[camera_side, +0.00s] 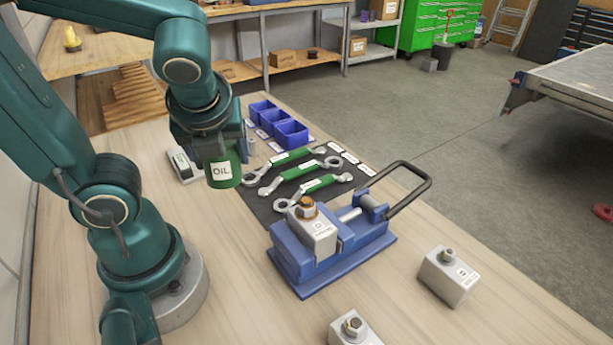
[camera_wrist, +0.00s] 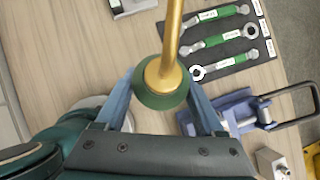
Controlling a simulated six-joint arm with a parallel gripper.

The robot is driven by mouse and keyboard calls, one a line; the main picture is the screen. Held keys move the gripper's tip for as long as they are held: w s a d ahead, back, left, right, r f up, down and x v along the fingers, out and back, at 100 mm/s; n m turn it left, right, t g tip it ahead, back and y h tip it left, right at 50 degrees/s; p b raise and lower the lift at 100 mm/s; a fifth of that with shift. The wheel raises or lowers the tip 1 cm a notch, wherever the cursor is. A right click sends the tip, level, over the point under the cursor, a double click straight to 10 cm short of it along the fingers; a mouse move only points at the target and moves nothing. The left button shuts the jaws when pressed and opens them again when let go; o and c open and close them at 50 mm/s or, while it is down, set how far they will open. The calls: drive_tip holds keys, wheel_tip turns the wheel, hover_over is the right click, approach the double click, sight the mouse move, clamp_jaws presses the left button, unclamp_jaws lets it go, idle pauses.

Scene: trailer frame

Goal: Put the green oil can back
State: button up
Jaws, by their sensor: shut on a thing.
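The green oil can (camera_side: 221,171) has a white label reading OIL and hangs upright under my gripper (camera_side: 222,148) in the side view. Its bottom appears to be above the table. In the wrist view the oil can (camera_wrist: 160,97) shows from above, with its brass spout rising toward the top of the picture. The two blue fingers of my gripper (camera_wrist: 160,95) are shut on it from both sides. In the side view the spout is hidden behind my gripper and wrist.
A dark mat with green-handled wrenches (camera_side: 297,172) lies right of the can. Blue bins (camera_side: 291,134) stand behind, and a small grey-black device (camera_side: 184,164) lies left. A blue vise (camera_side: 330,245) holds a block with a bolt. Another bolted block (camera_side: 448,277) stands at right.

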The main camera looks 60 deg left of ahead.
drive_tip(key=s+a+f+n+g+y, duration=0.15)
drive_tip(key=s+a+n+g, duration=0.35)
drive_tip(key=s+a+n, duration=0.6)
drive_tip(key=w+d+f, duration=0.2)
drive_tip(key=w, duration=0.1)
drive_tip(key=w+d+f+m, duration=0.1)
drive_tip(key=w+f, duration=0.1)
drive_tip(key=w, duration=0.1)
drive_tip(key=w+d+f+m, duration=0.1)
drive_tip(key=w+d+f, duration=0.1)
drive_tip(key=w, duration=0.1)
drive_tip(key=shift+w+d+f, duration=0.25)
drive_tip(key=shift+d+f, duration=0.05)
drive_tip(key=shift+f, duration=1.95)
drive_tip(key=shift+f, duration=0.15)
drive_tip(key=o, duration=1.4)
drive_tip(key=shift+c, duration=0.2)
